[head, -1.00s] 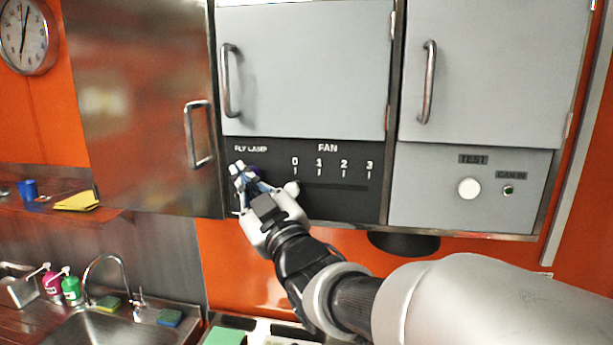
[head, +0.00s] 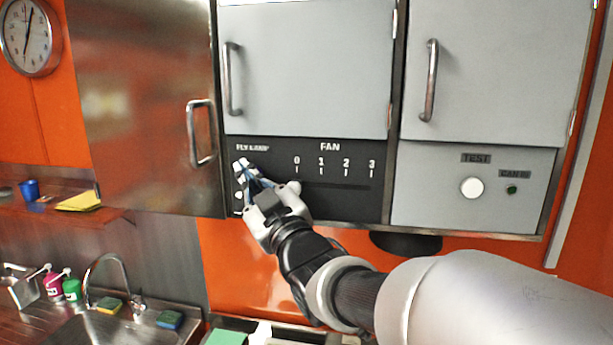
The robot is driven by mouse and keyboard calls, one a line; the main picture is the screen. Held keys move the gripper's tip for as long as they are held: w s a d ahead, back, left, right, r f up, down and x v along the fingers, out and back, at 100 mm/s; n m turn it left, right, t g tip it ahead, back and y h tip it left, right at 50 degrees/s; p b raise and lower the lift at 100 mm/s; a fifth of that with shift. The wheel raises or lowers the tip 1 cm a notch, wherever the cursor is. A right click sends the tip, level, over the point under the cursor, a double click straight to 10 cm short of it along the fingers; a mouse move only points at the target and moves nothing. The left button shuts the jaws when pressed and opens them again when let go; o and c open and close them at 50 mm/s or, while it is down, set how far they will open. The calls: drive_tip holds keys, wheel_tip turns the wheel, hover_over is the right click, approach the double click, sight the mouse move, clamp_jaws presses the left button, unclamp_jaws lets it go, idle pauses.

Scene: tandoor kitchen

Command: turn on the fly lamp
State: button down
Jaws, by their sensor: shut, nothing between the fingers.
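The black control panel (head: 340,207) under the middle cabinet door carries a "FLY LAMP" label (head: 252,148) at its upper left. My gripper (head: 240,172) is just below that label, in front of the panel, with its fingers shut and empty. The gripper covers most of the area under the label. A small dark purple part (head: 262,172) shows beside the fingers; I cannot tell if it is the lamp's switch. Whether the fingers touch the panel, and whether the lamp is lit, I cannot tell.
A white fan slider knob (head: 294,187) sits at the 0 end of its scale, close to my gripper's right. A grey test panel with a white button (head: 472,188) is further right. A steel cabinet door with a handle (head: 201,133) is close left. The sink (head: 105,328) is below left.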

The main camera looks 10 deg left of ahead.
drive_tip(key=shift+s+f, duration=0.1)
drive_tip(key=shift+s+b, duration=0.3)
drive_tip(key=shift+b, duration=0.3)
drive_tip(key=s+b, duration=0.4)
drive_tip(key=s, duration=0.2)
drive_tip(key=shift+a+b, duration=0.3)
drive_tip(key=shift+b, duration=0.1)
drive_tip(key=shift+w, duration=0.1)
